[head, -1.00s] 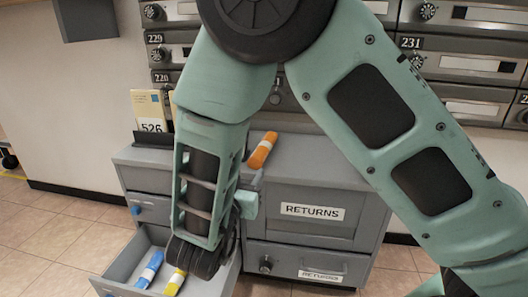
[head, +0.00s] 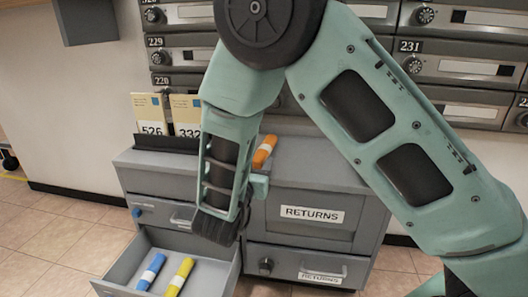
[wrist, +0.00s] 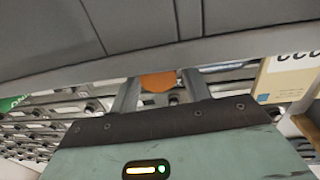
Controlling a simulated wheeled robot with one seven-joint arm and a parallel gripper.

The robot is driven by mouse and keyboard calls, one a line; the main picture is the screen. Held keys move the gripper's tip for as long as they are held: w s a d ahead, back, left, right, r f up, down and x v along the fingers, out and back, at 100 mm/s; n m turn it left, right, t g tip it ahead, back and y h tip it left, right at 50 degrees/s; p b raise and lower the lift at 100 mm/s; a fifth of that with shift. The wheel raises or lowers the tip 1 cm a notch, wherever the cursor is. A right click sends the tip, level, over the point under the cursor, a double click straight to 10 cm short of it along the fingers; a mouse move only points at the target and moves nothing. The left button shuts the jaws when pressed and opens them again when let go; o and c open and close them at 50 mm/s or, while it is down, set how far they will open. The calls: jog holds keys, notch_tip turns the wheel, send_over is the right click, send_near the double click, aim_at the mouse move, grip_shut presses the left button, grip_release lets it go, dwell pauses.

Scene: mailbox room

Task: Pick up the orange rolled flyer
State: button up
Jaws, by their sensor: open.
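The orange rolled flyer (head: 264,151) lies on top of the grey returns cabinet, left of its middle, slanting away to the upper right. In the wrist view its orange end (wrist: 157,82) shows between my two fingers, partly cut off by a grey surface. My gripper (wrist: 160,88) is open, its fingers on either side of the flyer in that picture. Whether the fingers touch it I cannot tell. In the head view the teal hand is just below and in front of the flyer, and my forearm hides part of it.
The grey cabinet (head: 318,176) has an open lower-left drawer (head: 212,284) holding a blue rolled flyer (head: 151,271) and a yellow one (head: 180,277). Numbered cards (head: 186,113) stand in a dark holder at the cabinet's back left. Mailboxes (head: 465,63) line the wall behind.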

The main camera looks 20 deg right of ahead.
jog(key=shift+c, duration=0.4)
jog(key=c, duration=0.7)
jog(key=shift+r, duration=0.15)
jog(key=shift+r+p, duration=1.9)
jog(key=shift+p, duration=0.2)
jog(key=p+v, duration=0.1)
jog(key=v, duration=0.7)
jog(key=shift+p, duration=0.3)
